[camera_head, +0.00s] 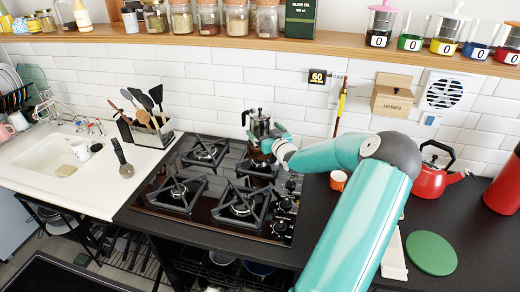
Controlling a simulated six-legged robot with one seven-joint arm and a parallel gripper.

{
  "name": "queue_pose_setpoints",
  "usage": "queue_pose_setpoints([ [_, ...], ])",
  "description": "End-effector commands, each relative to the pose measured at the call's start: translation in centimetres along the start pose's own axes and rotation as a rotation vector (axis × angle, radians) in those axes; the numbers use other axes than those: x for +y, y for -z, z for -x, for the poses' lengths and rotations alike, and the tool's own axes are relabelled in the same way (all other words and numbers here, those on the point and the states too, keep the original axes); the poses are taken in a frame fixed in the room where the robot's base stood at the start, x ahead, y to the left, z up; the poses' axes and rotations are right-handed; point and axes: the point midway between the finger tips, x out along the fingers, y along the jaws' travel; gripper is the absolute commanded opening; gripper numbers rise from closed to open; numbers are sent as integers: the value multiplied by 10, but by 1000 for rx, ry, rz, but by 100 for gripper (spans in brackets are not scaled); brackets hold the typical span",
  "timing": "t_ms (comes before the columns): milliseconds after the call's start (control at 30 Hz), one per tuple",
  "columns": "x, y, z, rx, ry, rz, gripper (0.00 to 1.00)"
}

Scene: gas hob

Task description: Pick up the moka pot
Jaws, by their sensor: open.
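The moka pot (259,125) is a small silver pot with a dark handle and lid knob. It stands upright at the back right of the black gas hob (160,212), by the rear right burner. My gripper (268,146) is at the pot's lower right side, at the end of my teal arm, which reaches in from the lower right. The jaws are open and close around or beside the pot's lower body; I cannot tell if they touch it. The gripper hides part of the pot's base.
A utensil holder (150,133) stands left of the hob. A wooden shelf (340,43) with jars runs above the tiled wall.

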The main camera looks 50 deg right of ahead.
Motion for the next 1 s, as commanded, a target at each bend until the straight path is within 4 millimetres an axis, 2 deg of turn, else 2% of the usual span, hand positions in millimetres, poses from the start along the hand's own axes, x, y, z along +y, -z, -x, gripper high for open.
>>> queue_pose_setpoints([
  [200, 2, -1, -34, 1, 1, -1, 100],
  [300, 2, -1, -43, 1, 1, 0, 100],
  [567, 2, -1, -45, 0, 1, 1, 98],
  [900, 2, -1, -45, 0, 1, 0, 31],
  [967, 2, 2, -45, 5, 1, 2, 21],
  [1000, 2, 2, -45, 5, 1, 2, 21],
])
